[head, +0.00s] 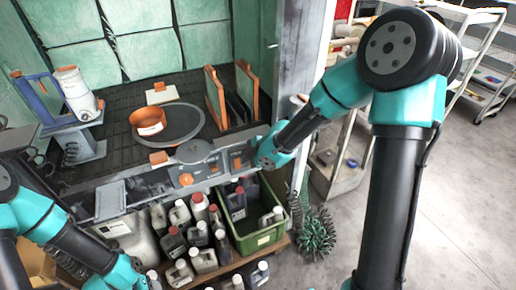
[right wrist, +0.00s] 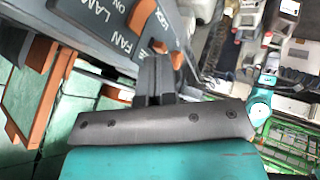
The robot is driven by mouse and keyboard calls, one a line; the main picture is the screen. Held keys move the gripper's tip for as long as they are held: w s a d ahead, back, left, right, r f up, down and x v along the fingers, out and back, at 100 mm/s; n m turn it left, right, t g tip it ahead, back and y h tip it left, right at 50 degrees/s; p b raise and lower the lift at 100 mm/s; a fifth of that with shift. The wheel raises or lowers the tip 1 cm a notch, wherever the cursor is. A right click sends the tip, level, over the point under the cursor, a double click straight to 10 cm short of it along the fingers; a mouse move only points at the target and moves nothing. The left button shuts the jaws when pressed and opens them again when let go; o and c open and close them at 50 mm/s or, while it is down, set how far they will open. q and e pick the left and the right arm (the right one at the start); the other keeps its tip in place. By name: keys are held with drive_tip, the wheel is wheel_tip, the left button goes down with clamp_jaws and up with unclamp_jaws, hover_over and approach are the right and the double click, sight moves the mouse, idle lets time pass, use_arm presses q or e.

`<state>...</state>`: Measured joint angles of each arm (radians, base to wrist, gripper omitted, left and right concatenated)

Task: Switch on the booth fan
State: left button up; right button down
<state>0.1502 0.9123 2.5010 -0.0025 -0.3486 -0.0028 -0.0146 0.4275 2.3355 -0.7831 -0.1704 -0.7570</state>
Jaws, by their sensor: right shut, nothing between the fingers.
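The booth's grey front panel (head: 212,176) carries an orange round knob (head: 186,180) and small orange switch parts (head: 237,163) near its right end. My right gripper (head: 252,158) is at that right end, close to the switch parts, and hides some of the panel. In the right wrist view the shut, empty fingers (right wrist: 153,72) point at the panel, beside the lettering FAN (right wrist: 126,44) and an orange switch part (right wrist: 177,60). I cannot tell whether they touch it. My left arm is at lower left in the head view; its fingers cannot be made out.
A grey turntable (head: 183,125) with an orange bowl (head: 148,121) stands in the booth. Orange-edged upright racks (head: 214,98) stand at its right. Below the panel are several bottles (head: 199,210) and a green crate (head: 258,237).

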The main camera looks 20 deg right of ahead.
wheel_tip(320, 180, up, 6)
drive_tip(key=s+d, duration=0.1)
drive_tip(key=d, duration=0.1)
drive_tip(key=shift+s+d+f, duration=0.25)
drive_tip(key=shift+d, duration=0.05)
idle(0.4)
idle(0.4)
drive_tip(key=s+f+m+g, duration=0.1)
drive_tip(key=s+f+m, duration=0.3)
drive_tip(key=f, duration=0.5)
drive_tip(key=s+f+m+g, duration=0.1)
drive_tip(key=s+f+m, duration=0.1)
drive_tip(key=f+m, duration=0.6)
drive_tip(key=s+a+f+m+g+h, duration=0.1)
drive_tip(key=s+f+m+g, duration=0.2)
drive_tip(key=s+f, duration=0.9)
wheel_tip(320, 180, down, 2)
drive_tip(key=m, duration=0.3)
drive_tip(key=shift+s+m, duration=0.4)
